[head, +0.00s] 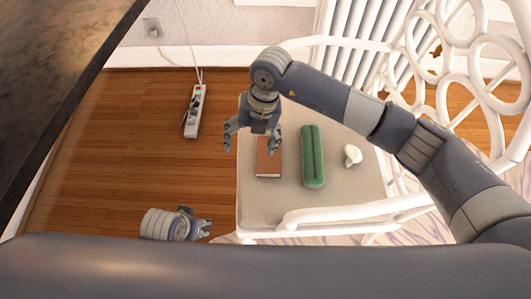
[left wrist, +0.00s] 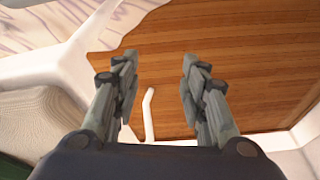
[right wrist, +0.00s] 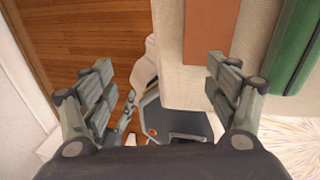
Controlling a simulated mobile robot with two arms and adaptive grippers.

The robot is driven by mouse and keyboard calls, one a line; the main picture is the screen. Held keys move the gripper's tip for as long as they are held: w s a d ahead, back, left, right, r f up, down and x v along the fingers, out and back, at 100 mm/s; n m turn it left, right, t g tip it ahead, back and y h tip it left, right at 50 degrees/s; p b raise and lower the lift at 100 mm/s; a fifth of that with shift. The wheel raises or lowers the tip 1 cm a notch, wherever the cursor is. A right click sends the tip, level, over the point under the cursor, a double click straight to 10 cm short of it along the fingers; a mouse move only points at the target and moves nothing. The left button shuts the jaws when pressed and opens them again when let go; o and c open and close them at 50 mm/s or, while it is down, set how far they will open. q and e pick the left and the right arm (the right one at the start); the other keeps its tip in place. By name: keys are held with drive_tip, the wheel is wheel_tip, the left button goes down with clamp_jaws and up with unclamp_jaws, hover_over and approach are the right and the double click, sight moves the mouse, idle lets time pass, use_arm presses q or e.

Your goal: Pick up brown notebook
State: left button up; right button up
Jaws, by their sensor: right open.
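The brown notebook (head: 268,165) lies flat on the beige seat cushion (head: 262,208) of the white chair, near its left edge. It also shows at the top of the right wrist view (right wrist: 207,32), cut off by the frame. My right gripper (head: 252,146) is open and empty above the cushion's left edge, and one finger covers part of the notebook's far end. In the right wrist view its fingers (right wrist: 165,88) are wide apart and the notebook is not between them. My left gripper (head: 208,228) is low at the left of the chair; the left wrist view shows it open and empty (left wrist: 158,62).
A green case (head: 313,155) lies right of the notebook, with a small white object (head: 352,155) beyond it. The chair's white armrest (head: 345,213) runs along the near side. A power strip (head: 194,112) lies on the wood floor. A dark surface edge (head: 60,65) is at upper left.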

sight(267, 166)
drive_tip(key=w+d+f, duration=0.1)
drive_tip(key=w+d+f+h, duration=0.1)
drive_tip(key=d+f, duration=0.1)
drive_tip(key=w+d+f+h+b, duration=0.1)
drive_tip(key=f, duration=0.1)
drive_tip(key=shift+d+f+m+t, duration=0.2)
drive_tip(key=shift+d+m+t, duration=0.1)
drive_tip(key=shift+d+t, duration=0.1)
drive_tip(key=shift+f+b, duration=0.7)
drive_tip(key=shift+f, duration=2.2)
use_arm(q)
wheel_tip(267, 166, up, 7)
drive_tip(key=shift+s+a+f+t, duration=0.2)
drive_tip(key=shift+s+a+t, duration=0.1)
drive_tip(key=shift+s, duration=0.15)
use_arm(e)
drive_tip(key=shift+w, duration=0.1)
drive_tip(key=c, duration=1.2)
